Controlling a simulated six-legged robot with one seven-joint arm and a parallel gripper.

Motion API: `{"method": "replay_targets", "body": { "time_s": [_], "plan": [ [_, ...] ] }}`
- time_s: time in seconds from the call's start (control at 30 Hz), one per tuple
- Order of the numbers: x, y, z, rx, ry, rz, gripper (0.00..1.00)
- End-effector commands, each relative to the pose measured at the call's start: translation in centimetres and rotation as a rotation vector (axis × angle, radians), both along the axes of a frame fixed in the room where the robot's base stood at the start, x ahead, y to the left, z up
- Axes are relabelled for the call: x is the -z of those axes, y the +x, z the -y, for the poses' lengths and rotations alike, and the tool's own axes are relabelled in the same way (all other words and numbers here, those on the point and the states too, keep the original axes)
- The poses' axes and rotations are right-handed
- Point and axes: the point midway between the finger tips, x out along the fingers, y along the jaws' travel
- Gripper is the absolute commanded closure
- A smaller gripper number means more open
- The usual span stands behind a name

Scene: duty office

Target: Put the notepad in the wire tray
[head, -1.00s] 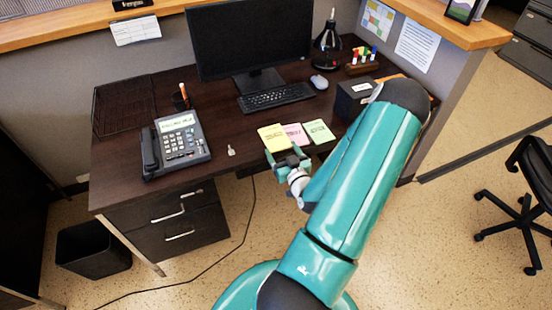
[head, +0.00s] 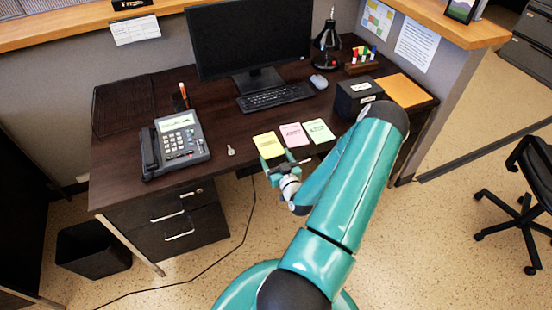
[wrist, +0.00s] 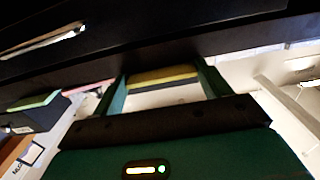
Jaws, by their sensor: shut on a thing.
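The yellow notepad (head: 268,145) lies at the desk's front edge, left of a pink pad (head: 294,135) and a green pad (head: 318,131). My gripper (head: 282,160) is at the front edge of the yellow notepad, just off the desk. In the wrist view, a yellow edge with a dark band (wrist: 162,76) sits between the green fingers, and my gripper is shut on it. The wire tray (head: 122,106) is dark mesh and stands at the desk's far left, apart from my gripper. It looks empty.
A small key-like item (head: 231,150) lies left of the yellow notepad. A keyboard (head: 275,97), monitor and black box (head: 358,97) are behind. Drawers are below left.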

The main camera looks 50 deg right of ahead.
Motion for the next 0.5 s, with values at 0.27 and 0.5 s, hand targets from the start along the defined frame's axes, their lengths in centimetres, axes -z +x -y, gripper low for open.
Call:
{"method": "replay_targets", "body": {
  "time_s": [0.27, 0.5],
  "plan": [
    [0.17, -0.02, 0.00, 0.000, 0.001, -0.001, 0.02],
    [0.17, -0.03, 0.01, 0.001, 0.001, 0.001, 0.02]
  ]
}}
